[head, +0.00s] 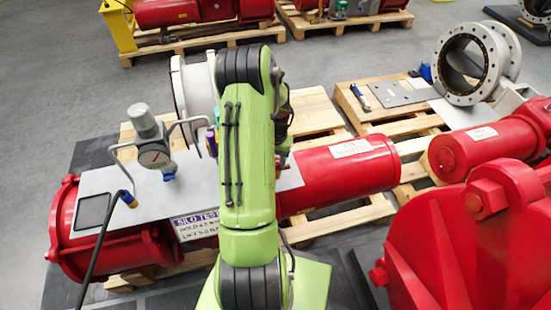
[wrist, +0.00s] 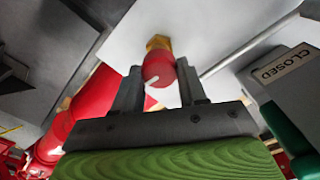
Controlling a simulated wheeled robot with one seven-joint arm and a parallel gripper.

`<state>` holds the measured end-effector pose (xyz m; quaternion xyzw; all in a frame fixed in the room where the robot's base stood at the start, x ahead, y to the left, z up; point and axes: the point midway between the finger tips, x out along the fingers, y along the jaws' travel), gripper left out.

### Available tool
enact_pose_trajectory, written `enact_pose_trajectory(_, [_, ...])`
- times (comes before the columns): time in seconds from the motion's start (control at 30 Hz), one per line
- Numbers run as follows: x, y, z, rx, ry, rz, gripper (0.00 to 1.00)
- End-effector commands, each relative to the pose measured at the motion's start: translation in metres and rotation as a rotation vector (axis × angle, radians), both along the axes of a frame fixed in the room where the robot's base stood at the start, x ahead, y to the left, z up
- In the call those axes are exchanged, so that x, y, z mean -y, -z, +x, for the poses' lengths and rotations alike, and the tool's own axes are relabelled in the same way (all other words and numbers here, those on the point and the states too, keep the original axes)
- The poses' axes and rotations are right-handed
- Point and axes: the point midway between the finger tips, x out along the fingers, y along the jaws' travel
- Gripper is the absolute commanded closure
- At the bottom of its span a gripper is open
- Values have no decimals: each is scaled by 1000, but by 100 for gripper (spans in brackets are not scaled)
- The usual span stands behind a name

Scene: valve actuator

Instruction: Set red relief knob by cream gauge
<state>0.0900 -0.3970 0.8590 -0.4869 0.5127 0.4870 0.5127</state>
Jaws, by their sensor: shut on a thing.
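The red relief knob (wrist: 158,66) shows in the wrist view, on a brass fitting (wrist: 158,42) against a pale plate. It has a white pointer mark on its edge. My gripper (wrist: 158,80) has a finger on each side of the knob and is shut on it. In the head view my green arm hides the knob and the gripper.
The pale plate (head: 110,186) lies over the red actuator cylinder (head: 352,165). A bent pipe and a cable stand by the gauge. A plate marked CLOSED (wrist: 284,64) and a green part (wrist: 285,125) are close at the gripper's right in the wrist view.

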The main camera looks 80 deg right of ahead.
Motion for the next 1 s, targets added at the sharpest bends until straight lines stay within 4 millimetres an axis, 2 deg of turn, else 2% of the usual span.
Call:
enact_pose_trajectory(0.27, [0, 1, 1, 0, -166, 0, 89])
enact_pose_trajectory(1.0, [0, 0, 2, 0, -823, -1, 89])
